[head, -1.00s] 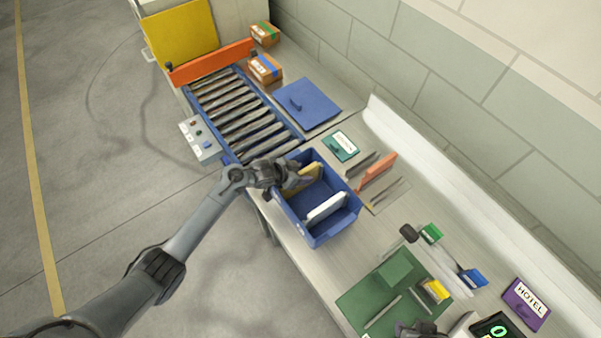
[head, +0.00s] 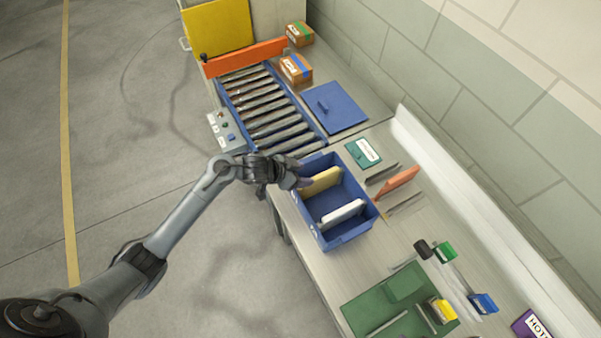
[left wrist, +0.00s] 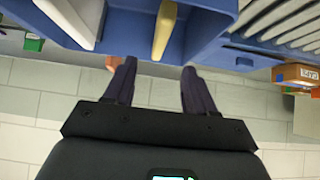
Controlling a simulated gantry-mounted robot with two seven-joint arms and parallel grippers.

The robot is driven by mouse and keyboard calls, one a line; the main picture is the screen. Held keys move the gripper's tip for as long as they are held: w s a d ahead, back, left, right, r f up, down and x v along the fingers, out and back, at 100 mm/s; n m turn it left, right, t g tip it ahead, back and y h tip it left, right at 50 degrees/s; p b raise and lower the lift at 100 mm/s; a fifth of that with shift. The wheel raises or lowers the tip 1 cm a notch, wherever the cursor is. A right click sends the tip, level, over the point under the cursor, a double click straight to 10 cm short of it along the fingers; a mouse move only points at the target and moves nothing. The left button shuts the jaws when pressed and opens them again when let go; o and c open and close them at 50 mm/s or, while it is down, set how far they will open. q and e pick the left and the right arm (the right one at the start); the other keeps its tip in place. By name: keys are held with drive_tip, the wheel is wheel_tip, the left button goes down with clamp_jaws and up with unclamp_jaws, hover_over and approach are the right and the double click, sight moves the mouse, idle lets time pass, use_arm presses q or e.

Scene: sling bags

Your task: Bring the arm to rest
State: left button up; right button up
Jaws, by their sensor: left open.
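My left gripper (head: 298,179) is at the left rim of the blue bin (head: 345,238). In the left wrist view, its two dark fingers (left wrist: 158,82) are apart with nothing between them, and the bin (left wrist: 215,30) lies beyond the fingertips. The bin holds a tan slab (head: 321,182) and a white slab (head: 342,213), standing apart from each other. The tan slab (left wrist: 165,28) also shows in the left wrist view, beyond the gap between the fingers. My right gripper is out of view.
A roller conveyor (head: 268,108) with an orange bar (head: 245,57) stands behind the bin. A blue panel (head: 334,107), a teal card (head: 363,153) and a green mat (head: 385,315) lie on the bench. Open floor is to the left.

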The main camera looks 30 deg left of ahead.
use_arm(q)
drive_tip(key=shift+s+r, duration=0.15)
drive_tip(key=s+r+n+g+y+p, duration=0.2)
drive_tip(key=s+r, duration=0.3)
drive_tip(key=s, duration=0.9)
drive_tip(key=s+r+n+g+y+p, duration=0.2)
drive_tip(key=s+r+p, duration=0.3)
drive_tip(key=s, duration=0.9)
drive_tip(key=shift+s+d+r+n+y, duration=0.25)
drive_tip(key=shift+r+n+y, duration=0.15)
drive_tip(key=shift+r, duration=0.15)
drive_tip(key=shift+w, duration=0.1)
